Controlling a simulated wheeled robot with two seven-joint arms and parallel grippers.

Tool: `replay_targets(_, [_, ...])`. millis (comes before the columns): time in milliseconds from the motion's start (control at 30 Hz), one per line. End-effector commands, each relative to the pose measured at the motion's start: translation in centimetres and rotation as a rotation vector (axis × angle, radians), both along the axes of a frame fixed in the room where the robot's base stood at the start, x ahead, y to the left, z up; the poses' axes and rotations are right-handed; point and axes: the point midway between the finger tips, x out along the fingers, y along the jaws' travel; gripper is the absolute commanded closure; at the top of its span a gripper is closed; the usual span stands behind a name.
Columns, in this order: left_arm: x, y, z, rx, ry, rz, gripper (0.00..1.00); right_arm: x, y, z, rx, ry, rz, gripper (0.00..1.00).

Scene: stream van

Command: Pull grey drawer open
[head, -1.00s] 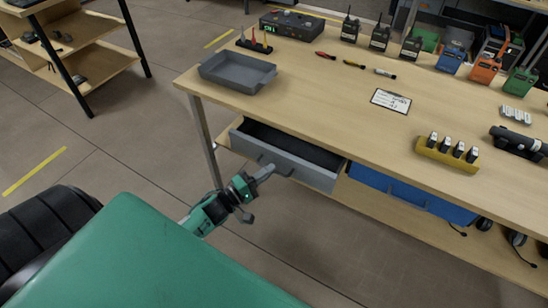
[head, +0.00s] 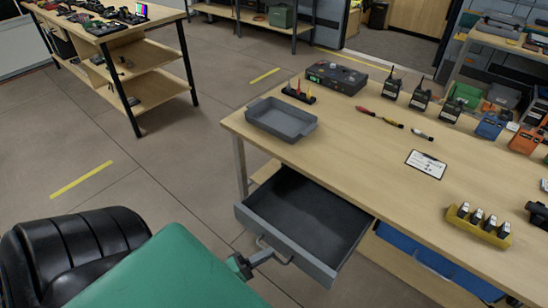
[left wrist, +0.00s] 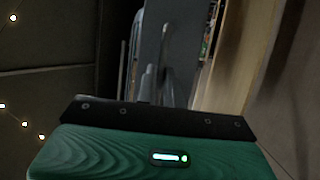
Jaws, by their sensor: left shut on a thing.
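The grey drawer (head: 310,222) under the wooden workbench is pulled far out, and its dark inside looks empty in the head view. Its handle (head: 284,259) is on the front panel. My left gripper (head: 262,255) is at the handle and shut on it. In the left wrist view the grey drawer front (left wrist: 178,45) rises ahead of the gripper's dark edge; the fingers show only dimly. My right gripper is not in view.
The workbench top (head: 360,140) carries a grey tray (head: 281,119), radios, a clipboard (head: 426,164) and a yellow battery holder (head: 478,225). A blue drawer (head: 420,257) sits to the right under the bench. Open floor lies to the left.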

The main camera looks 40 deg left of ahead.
Motion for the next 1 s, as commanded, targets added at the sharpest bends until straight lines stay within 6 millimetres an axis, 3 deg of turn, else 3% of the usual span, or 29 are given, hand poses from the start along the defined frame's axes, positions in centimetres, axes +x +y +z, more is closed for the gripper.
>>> replay_targets(200, [-1.7,0.0,0.0,0.002,0.001,0.000,1.00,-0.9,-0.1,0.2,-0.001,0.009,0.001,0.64])
replay_targets(600, [-1.9,0.0,-0.1,0.001,0.001,0.000,1.00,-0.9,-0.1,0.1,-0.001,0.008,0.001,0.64])
replay_targets(633, [-1.9,0.0,-0.1,0.001,0.001,0.000,0.85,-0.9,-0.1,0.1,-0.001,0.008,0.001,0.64])
replay_targets(700, [-1.9,0.0,-0.1,0.001,0.001,0.000,0.72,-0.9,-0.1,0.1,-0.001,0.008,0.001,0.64])
replay_targets(1000, [-1.9,0.0,-0.1,0.000,0.001,0.000,0.69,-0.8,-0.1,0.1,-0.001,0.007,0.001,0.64])
